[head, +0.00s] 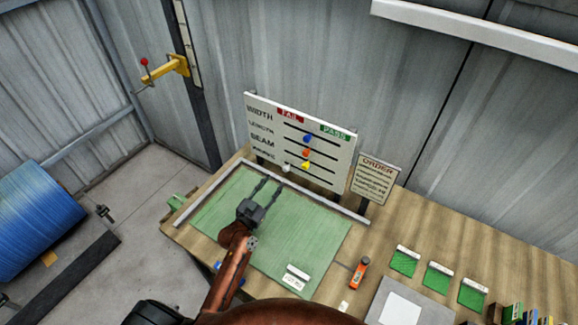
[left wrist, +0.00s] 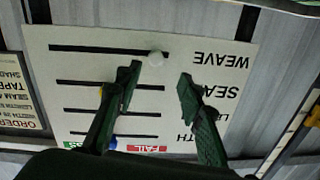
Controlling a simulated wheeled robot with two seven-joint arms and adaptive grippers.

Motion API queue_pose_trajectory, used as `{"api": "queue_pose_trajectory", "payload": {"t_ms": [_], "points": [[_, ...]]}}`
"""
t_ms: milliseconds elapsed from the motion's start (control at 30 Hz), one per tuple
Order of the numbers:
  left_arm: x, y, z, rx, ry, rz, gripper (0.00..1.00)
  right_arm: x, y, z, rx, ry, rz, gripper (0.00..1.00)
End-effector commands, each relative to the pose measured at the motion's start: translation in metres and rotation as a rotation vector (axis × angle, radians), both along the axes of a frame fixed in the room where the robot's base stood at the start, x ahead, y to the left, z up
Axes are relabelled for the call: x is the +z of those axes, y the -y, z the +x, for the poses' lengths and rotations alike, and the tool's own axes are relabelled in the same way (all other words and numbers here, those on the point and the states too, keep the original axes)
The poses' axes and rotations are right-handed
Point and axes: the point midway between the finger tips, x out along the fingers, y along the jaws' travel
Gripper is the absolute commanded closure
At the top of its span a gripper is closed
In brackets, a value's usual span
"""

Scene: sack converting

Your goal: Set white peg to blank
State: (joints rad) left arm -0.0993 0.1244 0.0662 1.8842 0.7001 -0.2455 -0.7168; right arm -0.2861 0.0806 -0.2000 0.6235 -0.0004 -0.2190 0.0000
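The white peg (head: 286,168) sits at the label end of the lowest slot, the WEAVE row, on the white board (head: 262,108). In the left wrist view, which shows the board upside down, the white peg (left wrist: 155,58) is at the slot's right end. My left gripper (head: 270,186) is open and points at the board. In the left wrist view the open fingers (left wrist: 159,73) lie either side of the peg in the picture, apart from it; the depth gap is unclear. The yellow peg (head: 305,166), orange peg (head: 306,153) and blue peg (head: 307,138) sit farther along the rows. My right gripper is not in view.
The board stands at the back of a wooden table (head: 440,235) with a green mat (head: 310,235). An order sign (head: 375,178) stands right of it. An orange marker (head: 358,273) and several green sample cards (head: 438,277) lie at the right.

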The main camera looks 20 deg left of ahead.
Motion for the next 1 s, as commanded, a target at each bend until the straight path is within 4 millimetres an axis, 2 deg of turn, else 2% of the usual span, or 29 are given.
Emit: {"api": "queue_pose_trajectory", "payload": {"t_ms": [167, 300, 500, 667, 933, 1000], "points": [[0.001, 0.012, 0.022, -0.011, 0.003, -0.012, 0.64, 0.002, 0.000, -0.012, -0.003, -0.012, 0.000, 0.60], [0.001, 0.017, 0.046, -0.016, 0.003, -0.011, 0.64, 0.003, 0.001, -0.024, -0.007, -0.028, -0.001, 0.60], [0.000, 0.019, 0.072, -0.015, 0.001, -0.009, 0.64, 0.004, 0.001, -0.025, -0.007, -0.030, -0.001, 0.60], [-0.001, 0.019, 0.081, -0.013, 0.000, -0.009, 0.64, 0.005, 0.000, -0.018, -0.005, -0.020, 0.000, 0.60], [-0.001, 0.017, 0.082, -0.012, -0.001, -0.008, 0.64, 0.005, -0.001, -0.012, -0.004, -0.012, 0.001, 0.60], [-0.001, 0.017, 0.081, -0.011, 0.000, -0.008, 0.69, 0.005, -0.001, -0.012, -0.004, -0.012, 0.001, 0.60]]}}
